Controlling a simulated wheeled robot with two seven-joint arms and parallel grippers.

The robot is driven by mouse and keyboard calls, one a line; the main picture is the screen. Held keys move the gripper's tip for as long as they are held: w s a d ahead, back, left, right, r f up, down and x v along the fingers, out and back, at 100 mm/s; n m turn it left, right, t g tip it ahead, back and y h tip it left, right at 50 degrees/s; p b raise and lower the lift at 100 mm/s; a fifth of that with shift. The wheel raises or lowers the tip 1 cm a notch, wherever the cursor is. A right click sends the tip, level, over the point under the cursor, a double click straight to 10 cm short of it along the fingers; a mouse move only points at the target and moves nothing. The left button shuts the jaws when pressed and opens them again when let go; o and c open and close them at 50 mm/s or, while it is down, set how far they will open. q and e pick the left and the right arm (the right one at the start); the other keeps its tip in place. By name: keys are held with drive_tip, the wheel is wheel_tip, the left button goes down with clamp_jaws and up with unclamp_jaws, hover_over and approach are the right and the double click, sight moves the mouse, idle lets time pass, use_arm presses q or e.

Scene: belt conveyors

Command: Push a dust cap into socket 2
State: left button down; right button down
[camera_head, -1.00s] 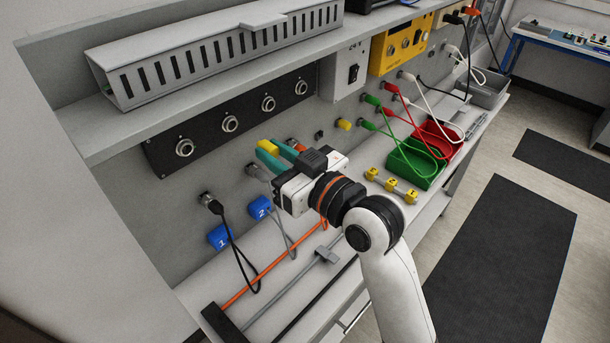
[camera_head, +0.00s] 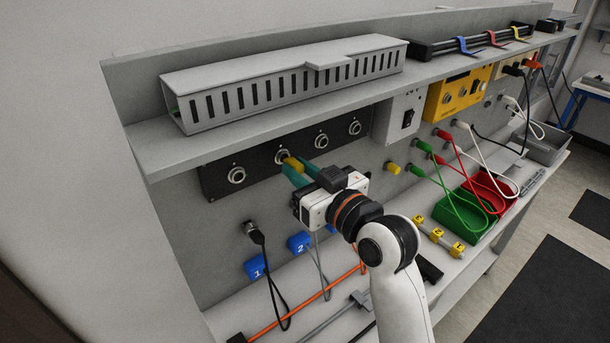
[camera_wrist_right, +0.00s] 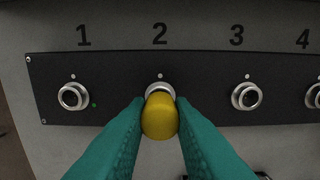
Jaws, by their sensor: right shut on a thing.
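The yellow dust cap (camera_head: 292,163) is between the teal fingers of my right gripper (camera_head: 296,172). In the right wrist view the cap (camera_wrist_right: 160,117) is gripped by the right gripper (camera_wrist_right: 160,112) and lies in front of the lower part of socket 2 (camera_wrist_right: 160,87). The socket's upper silver rim shows above the cap; the rest is hidden. I cannot tell whether cap and socket touch. Socket 2 also shows partly in the head view (camera_head: 282,155), behind the fingertips. My left gripper is not in view.
Socket 1 (camera_wrist_right: 73,96), with a small green light beside it, and socket 3 (camera_wrist_right: 247,96) flank socket 2 on the black panel (camera_wrist_right: 200,112). The grey shelf (camera_head: 160,140) overhangs the panel. Cables and blue tags (camera_head: 256,267) hang below.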

drive_tip(key=shift+w+a+p, duration=0.1)
drive_tip(key=shift+w+p, duration=0.05)
drive_tip(key=shift+p, duration=0.7)
idle(1.6)
drive_tip(key=shift+w+a, duration=0.3)
drive_tip(key=shift+w, duration=0.1)
idle(0.6)
drive_tip(key=c, duration=1.2)
unclamp_jaws()
drive_tip(key=shift+s+d, duration=0.1)
